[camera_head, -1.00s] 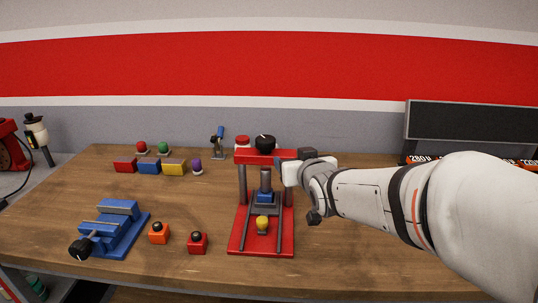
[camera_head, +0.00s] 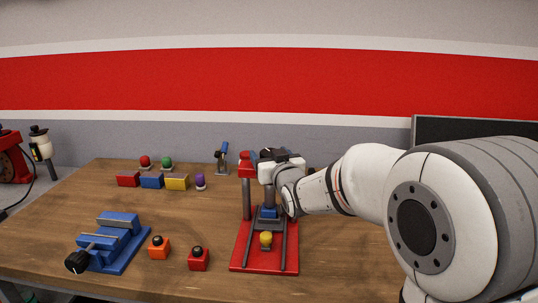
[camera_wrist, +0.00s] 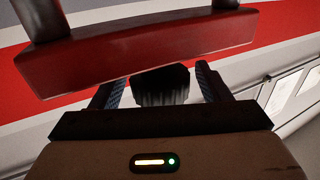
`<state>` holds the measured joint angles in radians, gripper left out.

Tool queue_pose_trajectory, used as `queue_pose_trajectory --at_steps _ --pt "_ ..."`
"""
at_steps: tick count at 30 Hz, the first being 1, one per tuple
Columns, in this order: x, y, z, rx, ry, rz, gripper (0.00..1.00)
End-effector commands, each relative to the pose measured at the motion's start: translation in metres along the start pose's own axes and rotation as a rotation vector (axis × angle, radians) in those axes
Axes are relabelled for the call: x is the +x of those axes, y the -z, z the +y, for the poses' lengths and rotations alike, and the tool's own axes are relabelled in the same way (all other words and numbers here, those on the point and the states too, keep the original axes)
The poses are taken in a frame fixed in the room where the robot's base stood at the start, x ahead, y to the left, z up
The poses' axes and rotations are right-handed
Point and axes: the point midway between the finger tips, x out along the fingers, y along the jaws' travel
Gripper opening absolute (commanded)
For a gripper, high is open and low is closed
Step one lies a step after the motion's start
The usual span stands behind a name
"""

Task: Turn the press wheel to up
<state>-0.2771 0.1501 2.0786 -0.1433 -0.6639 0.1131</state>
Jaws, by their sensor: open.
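The red press (camera_head: 246,257) stands on the bench, with a red crossbar (camera_head: 246,171) on dark posts. In the wrist view the crossbar (camera_wrist: 140,50) slants across the top. The black ribbed press wheel (camera_wrist: 160,86) shows between my two fingers there. My gripper (camera_wrist: 160,92) is open, with a finger on each side of the wheel; contact cannot be told. In the head view my gripper (camera_head: 281,158) is at the top of the press and hides most of the wheel and the crossbar's right part. Which way the wheel is turned cannot be read.
A yellow knob (camera_head: 266,238) sits on the press base. Coloured blocks (camera_head: 151,181) and a small blue-topped stand (camera_head: 222,160) are behind. Bench between is clear.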

Motion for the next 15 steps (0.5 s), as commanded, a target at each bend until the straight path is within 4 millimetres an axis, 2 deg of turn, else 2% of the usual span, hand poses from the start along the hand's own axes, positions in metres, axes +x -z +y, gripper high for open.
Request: queue_pose_trajectory --at_steps 8,15 --pt "0.0014 -0.0004 -0.0005 0.0 0.001 -0.001 0.69" --pt "0.0012 -0.0004 -0.0009 0.0 0.001 -0.001 0.5"
